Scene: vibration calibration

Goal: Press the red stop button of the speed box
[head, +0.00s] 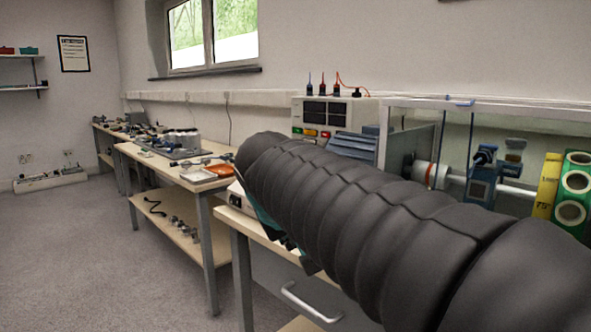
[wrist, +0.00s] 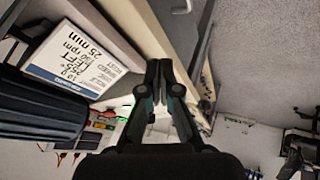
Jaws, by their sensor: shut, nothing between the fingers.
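My gripper (wrist: 158,68) is shut and empty in the wrist view, its dark fingertips together in front of a beige table edge. In the head view my black sleeved arm hides most of it. A small pale box (head: 238,199) stands on the near bench, mostly hidden behind my arm. I cannot tell whether it is the speed box, and no red stop button shows clearly on it. A cream instrument (head: 316,107) with dark displays and small green, red and yellow parts stands further back.
A white label card (wrist: 72,59) with printed text lies beside the beige edge in the wrist view. A clear-walled rig (head: 480,165) stands at the right of the head view. An orange tray (head: 220,170) sits on the bench behind. The floor (head: 100,250) at left is clear.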

